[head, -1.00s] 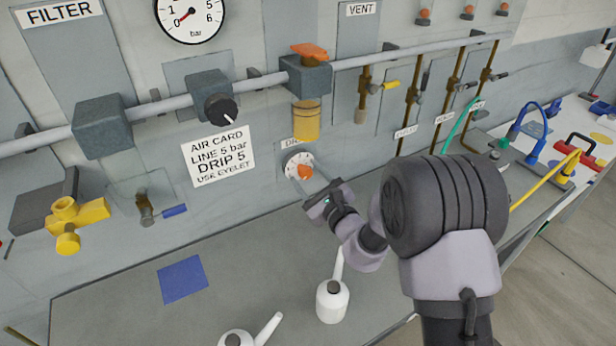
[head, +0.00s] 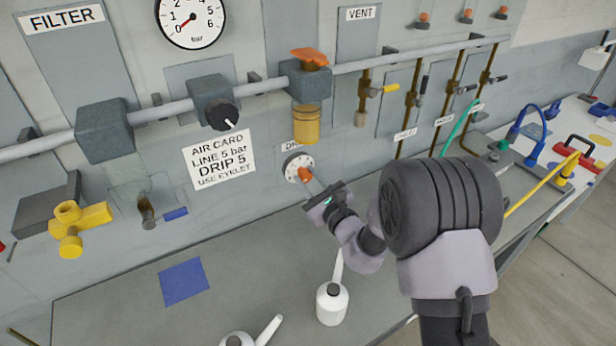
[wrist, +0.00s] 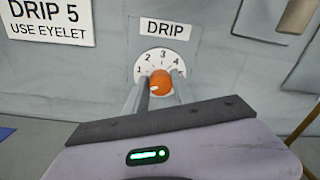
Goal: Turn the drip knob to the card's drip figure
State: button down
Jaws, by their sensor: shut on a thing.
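The drip knob is an orange knob (wrist: 161,82) on a white numbered dial (wrist: 163,58) under a DRIP label. It also shows in the head view (head: 305,174). My gripper (wrist: 159,87) is shut on the knob, with one finger on each side. A small white mark on the knob faces lower left in the wrist view. Figures up to 4 show along the top of the dial; the fingers and gripper body hide its lower part. The card (head: 220,160) on the wall reads AIR CARD, LINE 5 bar, DRIP 5, USE EYELET.
A grey pipe (head: 400,59) with a black regulator knob (head: 222,115) and an orange-topped unit (head: 309,60) runs above. A gauge (head: 192,18) reads near 0. White oil cans (head: 332,303) and a blue mat (head: 184,281) lie on the bench below.

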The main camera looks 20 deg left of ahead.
jog(key=m+p, duration=0.3)
jog(key=m, duration=0.2)
jog(key=shift+r+p, duration=0.15)
jog(key=shift+p, duration=0.15)
jog(key=m+p, duration=0.3)
jog(key=m, duration=0.1)
jog(key=shift+d+m, duration=0.1)
jog(key=shift+m, duration=0.3)
jog(key=m+p, duration=0.2)
jog(key=m, duration=0.2)
jog(key=m+p, duration=0.2)
jog(key=m, duration=0.2)
jog(key=shift+w+m+g, duration=0.1)
jog(key=shift+m+g, duration=0.2)
jog(key=shift+m, duration=0.1)
jog(key=m+p, duration=0.1)
jog(key=m, duration=0.3)
jog(key=shift+f+p, duration=0.2)
jog(key=shift+p, duration=0.2)
jog(key=m+p, duration=0.1)
jog(key=m, duration=0.4)
jog(key=shift+f+m, duration=0.1)
jog(key=shift+m, duration=0.2)
jog(key=m, duration=0.4)
jog(key=shift+m+y+p, duration=0.3)
jog(key=shift+p, duration=0.1)
jog(key=m, duration=0.4)
jog(key=shift+f+m, duration=0.1)
jog(key=shift+m, duration=0.6)
